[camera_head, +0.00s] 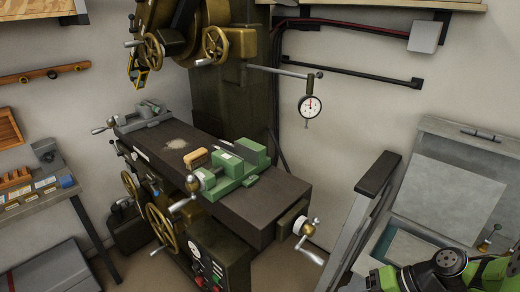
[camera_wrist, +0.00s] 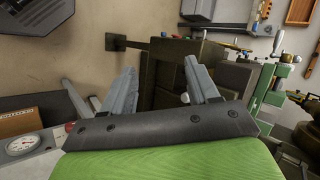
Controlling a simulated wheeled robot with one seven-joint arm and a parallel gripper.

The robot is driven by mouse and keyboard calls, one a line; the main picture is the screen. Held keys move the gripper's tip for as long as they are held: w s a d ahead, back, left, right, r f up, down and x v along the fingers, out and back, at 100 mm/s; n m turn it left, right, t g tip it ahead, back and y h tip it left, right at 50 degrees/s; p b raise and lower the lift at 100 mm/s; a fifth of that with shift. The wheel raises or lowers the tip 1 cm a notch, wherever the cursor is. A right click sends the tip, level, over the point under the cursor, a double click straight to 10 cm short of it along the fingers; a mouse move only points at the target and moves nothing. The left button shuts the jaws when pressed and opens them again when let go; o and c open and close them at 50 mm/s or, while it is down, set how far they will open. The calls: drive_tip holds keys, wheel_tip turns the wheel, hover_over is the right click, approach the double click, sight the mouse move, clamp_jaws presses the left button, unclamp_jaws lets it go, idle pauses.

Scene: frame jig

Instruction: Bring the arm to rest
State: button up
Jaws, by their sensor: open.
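My gripper (camera_wrist: 160,68) shows in the wrist view with its two grey fingers apart and nothing between them. A dark machine body stands beyond the fingers, and I cannot tell the distance to it. My green and black arm (camera_head: 450,268) shows at the lower right corner of the head view, beside a grey cabinet. My gripper does not show in the head view.
A milling machine table (camera_head: 262,205) fills the middle, bearing a green vise (camera_head: 226,178) and a wood-backed brush (camera_head: 195,157). A dial gauge (camera_head: 311,106) hangs from a rod on the right. A grey cabinet (camera_head: 450,190) stands right; a workbench (camera_head: 40,195) stands left.

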drive_tip(key=s+a+r+n+t+h, duration=0.1)
drive_tip(key=s+a+r+h, duration=0.3)
drive_tip(key=s+r, duration=0.2)
drive_tip(key=s+a+r+n+t+h, duration=0.2)
drive_tip(key=s+a+r+h, duration=0.1)
drive_tip(key=s+r, duration=0.3)
drive_tip(key=shift+a+r+h, duration=0.35)
drive_tip(key=shift+r+h, duration=0.5)
drive_tip(key=shift+h, duration=0.05)
